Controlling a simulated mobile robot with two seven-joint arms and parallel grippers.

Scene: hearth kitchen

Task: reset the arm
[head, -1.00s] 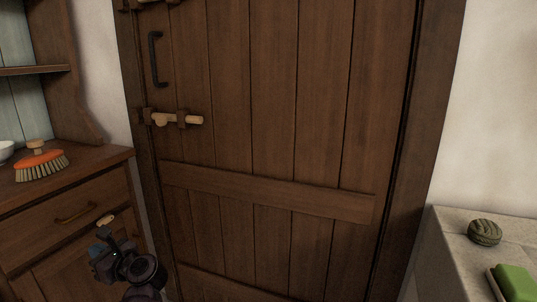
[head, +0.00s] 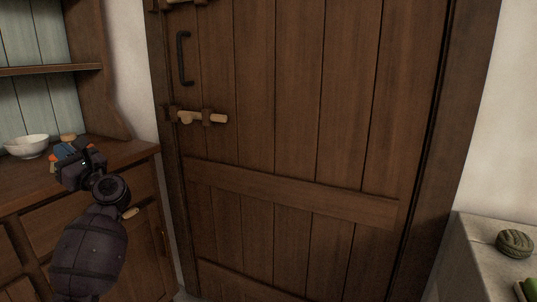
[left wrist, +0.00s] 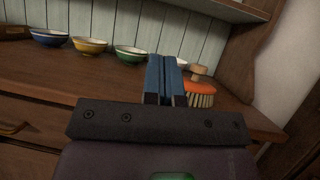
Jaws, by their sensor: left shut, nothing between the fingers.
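My left gripper (head: 66,152) is raised in front of the wooden dresser (head: 135,147) at the left of the head view. Its blue fingers are shut with nothing between them, and they also show in the left wrist view (left wrist: 166,80). An orange brush (left wrist: 200,88) with pale bristles and a wooden knob lies on the dresser top just beyond and right of the fingers. In the head view the gripper mostly hides the brush. My right gripper is in neither view.
A closed plank door (head: 300,120) has a black handle (head: 183,60) and a wooden bolt (head: 205,118). A white bowl (head: 28,146) stands on the dresser; blue (left wrist: 49,37), yellow (left wrist: 90,46) and green (left wrist: 130,54) bowls stand farther along. A stone ledge (head: 475,255) at right holds a round dark-green object (head: 514,243).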

